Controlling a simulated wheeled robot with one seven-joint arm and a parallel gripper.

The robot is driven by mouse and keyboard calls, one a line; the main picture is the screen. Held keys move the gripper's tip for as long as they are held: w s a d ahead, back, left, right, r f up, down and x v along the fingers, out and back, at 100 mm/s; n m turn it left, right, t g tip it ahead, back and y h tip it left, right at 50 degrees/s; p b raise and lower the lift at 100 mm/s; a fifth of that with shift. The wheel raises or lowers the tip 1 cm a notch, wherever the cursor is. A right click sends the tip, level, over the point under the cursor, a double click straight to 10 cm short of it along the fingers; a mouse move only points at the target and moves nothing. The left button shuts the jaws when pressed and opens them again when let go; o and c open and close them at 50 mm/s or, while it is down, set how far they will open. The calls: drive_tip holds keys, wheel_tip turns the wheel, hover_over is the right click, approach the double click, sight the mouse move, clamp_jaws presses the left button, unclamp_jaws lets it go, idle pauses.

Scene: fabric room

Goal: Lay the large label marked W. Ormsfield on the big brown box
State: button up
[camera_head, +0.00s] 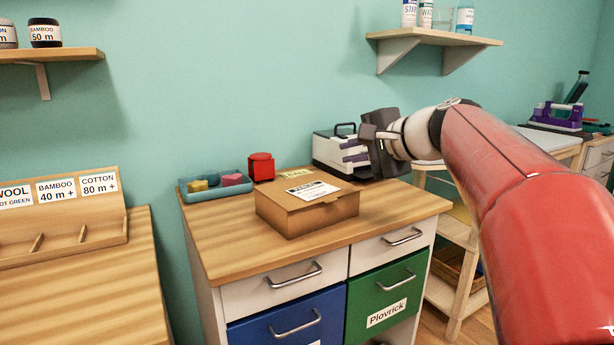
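The big brown box (283,219) stands closed on the wooden top of the drawer cabinet. A large white label (313,190) with dark print lies on its lid, toward the right; its print is too small to read, so I cannot tell if it says W. Ormsfield. A small yellow-green label (296,174) with dark writing shows at the box's back edge. My gripper (367,136) is above and behind the box to the right, in front of a white machine. It is seen from the side, and I cannot tell whether its fingers are open. I see nothing held in it.
The white and black machine (328,150) stands behind my gripper. A blue tray (205,194) with coloured blocks and a red container (262,167) stand left of the box. The cabinet top (395,205) is bare right of the box. A shelf (433,38) hangs above.

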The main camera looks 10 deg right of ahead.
drive_tip(key=s+a+f+n+g+h, duration=0.2)
drive_tip(key=s+f+n, duration=0.4)
drive_tip(key=s+f, duration=0.7)
drive_tip(key=s+a+f+n+g+h, duration=0.3)
drive_tip(key=s+f+n, duration=0.3)
drive_tip(key=s+f, duration=0.8)
drive_tip(key=shift+a+f+n+g+h, duration=0.2)
drive_tip(key=shift+n+g+h, duration=0.25)
drive_tip(key=shift+g, duration=0.45)
